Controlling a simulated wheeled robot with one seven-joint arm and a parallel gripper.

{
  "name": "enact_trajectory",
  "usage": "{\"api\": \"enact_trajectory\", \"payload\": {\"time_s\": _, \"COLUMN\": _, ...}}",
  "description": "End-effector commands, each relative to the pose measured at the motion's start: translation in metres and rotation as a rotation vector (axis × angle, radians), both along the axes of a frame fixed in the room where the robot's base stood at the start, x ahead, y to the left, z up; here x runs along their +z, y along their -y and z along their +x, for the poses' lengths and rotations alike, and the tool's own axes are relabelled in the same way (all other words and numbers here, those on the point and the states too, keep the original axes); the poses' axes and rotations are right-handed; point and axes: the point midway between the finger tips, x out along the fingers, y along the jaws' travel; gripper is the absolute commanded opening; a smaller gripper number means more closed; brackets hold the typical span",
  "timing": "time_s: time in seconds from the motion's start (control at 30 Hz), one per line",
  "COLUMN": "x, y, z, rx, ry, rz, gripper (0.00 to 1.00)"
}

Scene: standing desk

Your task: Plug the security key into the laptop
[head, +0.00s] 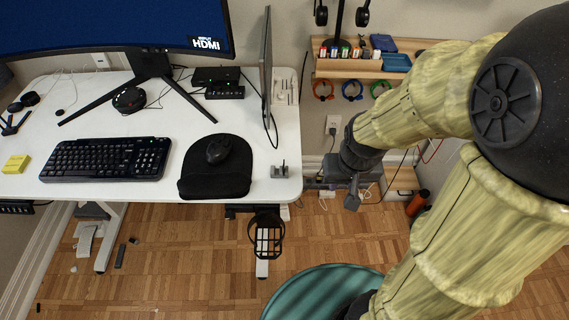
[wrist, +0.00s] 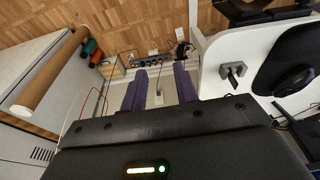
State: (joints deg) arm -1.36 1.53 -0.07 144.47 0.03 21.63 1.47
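A small grey block (head: 279,171) sits on the desk's right front corner, with a thin dark piece standing in it that may be the security key. The block also shows in the wrist view (wrist: 234,67), to the right of my fingers, with a black piece on it. A thin dark panel (head: 266,65) stands edge-on at the desk's right side; I cannot tell if it is the laptop. My gripper (wrist: 160,72) is open, and nothing shows between its two purple fingers. In the head view my gripper (head: 345,188) is just right of the desk edge, apart from the block.
The white desk (head: 200,120) holds a keyboard (head: 105,159), a mouse (head: 219,150) on a black pad (head: 213,182), a large monitor (head: 115,28) and a black dock (head: 216,76). A wooden shelf (head: 345,66) hangs behind. Floor right of the desk is partly open.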

Motion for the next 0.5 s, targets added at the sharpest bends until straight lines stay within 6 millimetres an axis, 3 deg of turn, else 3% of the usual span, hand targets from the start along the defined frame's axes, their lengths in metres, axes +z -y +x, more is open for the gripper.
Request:
{"api": "enact_trajectory", "payload": {"time_s": 0.03, "x": 0.016, "y": -0.006, "z": 0.008, "rx": 0.002, "ry": -0.012, "rz": 0.004, "gripper": 0.3}}
{"api": "enact_trajectory", "payload": {"time_s": 0.3, "x": 0.083, "y": -0.059, "z": 0.062, "rx": -0.017, "ry": -0.114, "rz": 0.018, "gripper": 0.3}}
{"api": "enact_trajectory", "payload": {"time_s": 0.5, "x": 0.118, "y": -0.105, "z": 0.092, "rx": -0.038, "ry": -0.187, "rz": 0.008, "gripper": 0.3}}
